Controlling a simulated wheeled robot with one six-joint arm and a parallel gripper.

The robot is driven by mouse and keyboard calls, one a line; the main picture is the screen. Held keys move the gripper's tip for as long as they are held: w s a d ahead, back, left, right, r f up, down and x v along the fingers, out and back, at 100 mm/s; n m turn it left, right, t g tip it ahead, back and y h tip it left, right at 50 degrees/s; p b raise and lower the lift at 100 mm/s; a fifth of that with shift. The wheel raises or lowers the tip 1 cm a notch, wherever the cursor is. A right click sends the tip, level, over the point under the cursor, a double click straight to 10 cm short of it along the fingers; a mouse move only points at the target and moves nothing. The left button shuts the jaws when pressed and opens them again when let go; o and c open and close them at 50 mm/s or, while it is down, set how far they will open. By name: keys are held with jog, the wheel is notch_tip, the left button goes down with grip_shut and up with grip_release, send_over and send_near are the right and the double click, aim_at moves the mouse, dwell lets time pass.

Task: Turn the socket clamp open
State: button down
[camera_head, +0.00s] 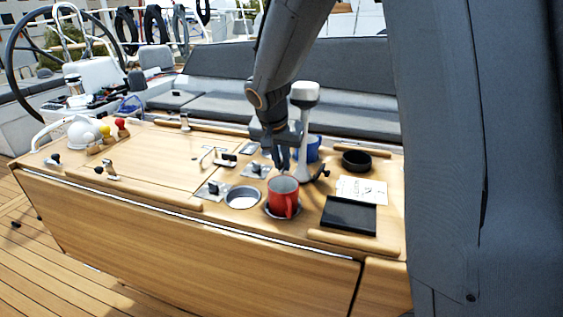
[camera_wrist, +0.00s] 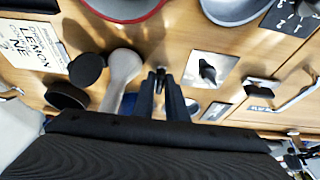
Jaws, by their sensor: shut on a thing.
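My gripper (camera_head: 283,167) reaches down to the wooden table top, just left of the white lamp-like post (camera_head: 305,130). In the wrist view its two dark fingers (camera_wrist: 160,78) are close together, shut on a small dark piece at the tips, which appears to be the socket clamp's handle (camera_wrist: 160,71). The fingers hide most of it, so its turn angle cannot be told. The pale post (camera_wrist: 122,68) stands beside the fingers in the wrist view. A dark knob (camera_head: 323,174) sticks out at the right of the post's foot.
A red mug (camera_head: 283,194) stands close in front of my gripper, and a blue cup (camera_head: 313,148) behind the post. A switch plate (camera_wrist: 208,70) lies beside the fingers. A black bowl (camera_head: 356,160), a card (camera_head: 362,190) and a black tray (camera_head: 348,214) are to the right.

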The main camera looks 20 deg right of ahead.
jog(key=shift+w+r, duration=0.1)
dwell(0.4)
jog(key=c, duration=1.8)
grip_release()
jog(key=shift+c, duration=0.2)
jog(key=b+v, duration=0.1)
jog(key=v, duration=0.6)
jog(key=shift+s+r, duration=0.25)
jog(key=shift+r, duration=0.1)
jog(key=shift+a, duration=0.1)
